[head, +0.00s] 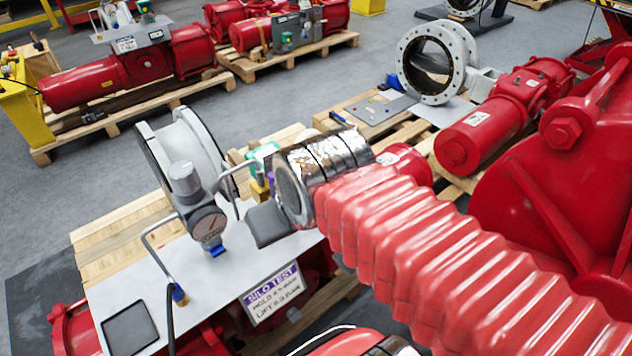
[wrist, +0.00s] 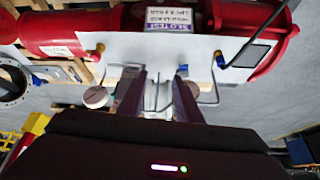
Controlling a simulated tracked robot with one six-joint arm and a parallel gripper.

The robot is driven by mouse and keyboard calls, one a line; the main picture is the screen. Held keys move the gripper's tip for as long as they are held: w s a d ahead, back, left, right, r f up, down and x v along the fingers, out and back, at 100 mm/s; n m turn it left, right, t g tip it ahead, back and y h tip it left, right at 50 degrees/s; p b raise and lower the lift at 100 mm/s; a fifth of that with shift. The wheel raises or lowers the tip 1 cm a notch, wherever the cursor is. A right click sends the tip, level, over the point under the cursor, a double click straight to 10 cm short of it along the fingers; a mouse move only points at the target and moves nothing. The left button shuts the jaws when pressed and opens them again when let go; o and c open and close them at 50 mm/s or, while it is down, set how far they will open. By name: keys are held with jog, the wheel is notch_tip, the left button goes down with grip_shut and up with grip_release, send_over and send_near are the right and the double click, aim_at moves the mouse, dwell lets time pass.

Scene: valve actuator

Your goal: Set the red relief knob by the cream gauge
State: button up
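My gripper (wrist: 158,100) shows in the wrist view as two fingers standing apart, with nothing seen gripped between them. In the head view my gripper is mostly hidden by the silver wrist, with a dark grey part hanging below it. I cannot make out a red relief knob in either view.
A yellow fitting (wrist: 100,47) sits left of the fingers. A large valve ring (head: 195,150) stands behind. A red actuator (head: 495,118) lies on a pallet right.

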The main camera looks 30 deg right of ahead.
jog(key=shift+o, duration=0.2)
jog(key=shift+w, duration=0.1)
jog(key=o, duration=0.4)
jog(key=shift+w+d+r, duration=0.2)
jog(key=shift+w+d, duration=0.1)
jog(key=shift+w, duration=0.1)
jog(key=w+d+f+m+g, duration=0.2)
jog(key=w+d+f, duration=0.1)
jog(key=w+d, duration=0.3)
jog(key=w+d+f+m+g, duration=0.1)
jog(key=w+d+f+m, duration=0.1)
jog(key=w+d, duration=0.4)
jog(key=w+d+f+m+g, duration=0.2)
jog(key=w+d, duration=0.5)
jog(key=d, duration=0.4)
jog(key=shift+w+d+f+m+g, duration=0.1)
jog(key=shift+d+f+m+g, duration=0.1)
jog(key=shift+f+m, duration=0.25)
jog(key=shift+d+f+m+g, duration=0.1)
jog(key=shift+d+f+m, duration=0.05)
jog(key=shift+f+m, duration=0.25)
notch_tip(320, 180, down, 14)
jog(key=shift+r, duration=0.15)
